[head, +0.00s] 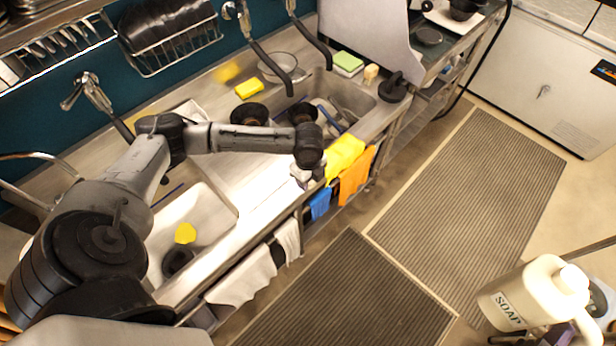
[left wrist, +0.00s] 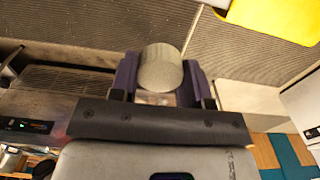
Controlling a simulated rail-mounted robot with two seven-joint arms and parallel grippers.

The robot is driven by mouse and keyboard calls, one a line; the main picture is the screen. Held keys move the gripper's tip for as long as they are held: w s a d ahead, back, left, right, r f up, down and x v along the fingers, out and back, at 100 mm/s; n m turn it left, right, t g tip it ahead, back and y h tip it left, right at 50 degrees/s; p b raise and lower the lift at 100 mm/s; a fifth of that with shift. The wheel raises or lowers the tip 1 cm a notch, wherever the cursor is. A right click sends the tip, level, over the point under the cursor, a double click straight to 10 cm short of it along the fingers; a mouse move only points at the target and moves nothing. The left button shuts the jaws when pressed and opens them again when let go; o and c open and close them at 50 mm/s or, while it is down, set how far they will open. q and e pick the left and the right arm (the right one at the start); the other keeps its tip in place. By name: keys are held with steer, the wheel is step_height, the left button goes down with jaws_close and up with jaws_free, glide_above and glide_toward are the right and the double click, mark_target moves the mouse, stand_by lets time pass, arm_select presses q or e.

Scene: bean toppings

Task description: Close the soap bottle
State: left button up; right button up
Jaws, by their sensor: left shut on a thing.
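The cream soap bottle (head: 518,299), with SOAP on its side, is tilted at the lower right of the head view, close to the camera. Whether its mouth is covered is unclear. My left gripper (left wrist: 157,80) is shut on a pale round cap-like piece (left wrist: 160,67), gripped between its purple fingers. In the head view my left arm reaches over the sink counter's front edge, far left of the bottle; its fingers are hard to make out. Part of my right gripper (head: 560,335), with purple fingers, shows beside the bottle at the bottom edge. Its grip is mostly hidden.
The steel counter (head: 262,212) has sink basins holding dark items. Yellow (head: 345,155), orange (head: 355,176) and blue cloths hang at its front. A yellow sponge (head: 249,89) and green sponge (head: 348,62) lie behind. Ribbed mats (head: 470,200) cover the open floor.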

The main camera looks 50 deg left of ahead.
steer(key=shift+r, duration=0.1)
jaws_close()
